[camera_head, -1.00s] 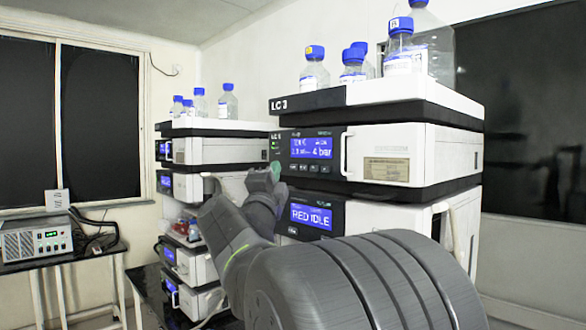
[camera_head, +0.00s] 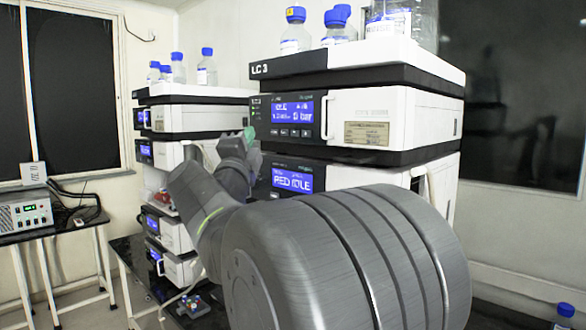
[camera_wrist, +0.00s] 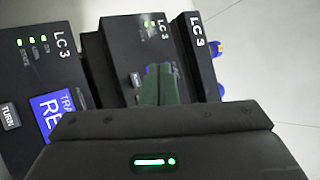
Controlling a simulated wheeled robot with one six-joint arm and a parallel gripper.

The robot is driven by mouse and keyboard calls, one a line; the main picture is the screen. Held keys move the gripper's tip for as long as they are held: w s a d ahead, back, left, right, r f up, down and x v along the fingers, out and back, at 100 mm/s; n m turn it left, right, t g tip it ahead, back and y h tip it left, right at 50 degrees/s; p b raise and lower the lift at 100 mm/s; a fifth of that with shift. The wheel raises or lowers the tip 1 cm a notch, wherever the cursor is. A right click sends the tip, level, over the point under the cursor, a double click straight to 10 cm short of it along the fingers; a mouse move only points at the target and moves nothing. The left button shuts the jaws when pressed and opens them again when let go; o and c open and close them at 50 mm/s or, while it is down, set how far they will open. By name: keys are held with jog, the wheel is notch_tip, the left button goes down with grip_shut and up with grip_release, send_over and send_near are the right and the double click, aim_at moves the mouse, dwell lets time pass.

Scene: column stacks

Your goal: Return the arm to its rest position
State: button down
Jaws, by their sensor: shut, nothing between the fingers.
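My arm reaches up from the bottom of the head view, and my gripper (camera_head: 249,134) is at the left edge of the LC 3 stack's pump module (camera_head: 293,115). In the wrist view, the green fingers of my gripper (camera_wrist: 162,84) are together and empty, over a dark LC 3 front panel (camera_wrist: 130,62). I cannot tell whether the fingertips touch it. The pump's blue display seems to read idle and 0 bar.
Bottles (camera_head: 336,27) with blue caps stand on the LC 3 stack. A second stack (camera_head: 192,118) with bottles on top is behind, to the left. A small instrument (camera_head: 25,210) sits on a side table at far left. A blue-capped bottle (camera_head: 565,312) shows at lower right.

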jog(key=shift+s+a+p, duration=0.5)
jog(key=shift+s+a, duration=0.15)
jog(key=shift+s, duration=0.2)
jog(key=shift+s+a+p, duration=0.5)
jog(key=shift+s+a, duration=0.15)
jog(key=shift+s, duration=0.2)
jog(key=shift+y, duration=0.3)
jog(key=shift+w, duration=0.1)
jog(key=w+d, duration=0.1)
jog(key=w+d+b, duration=0.2)
jog(key=w, duration=0.1)
jog(key=shift+d+f, duration=0.15)
jog(key=shift+f, duration=0.1)
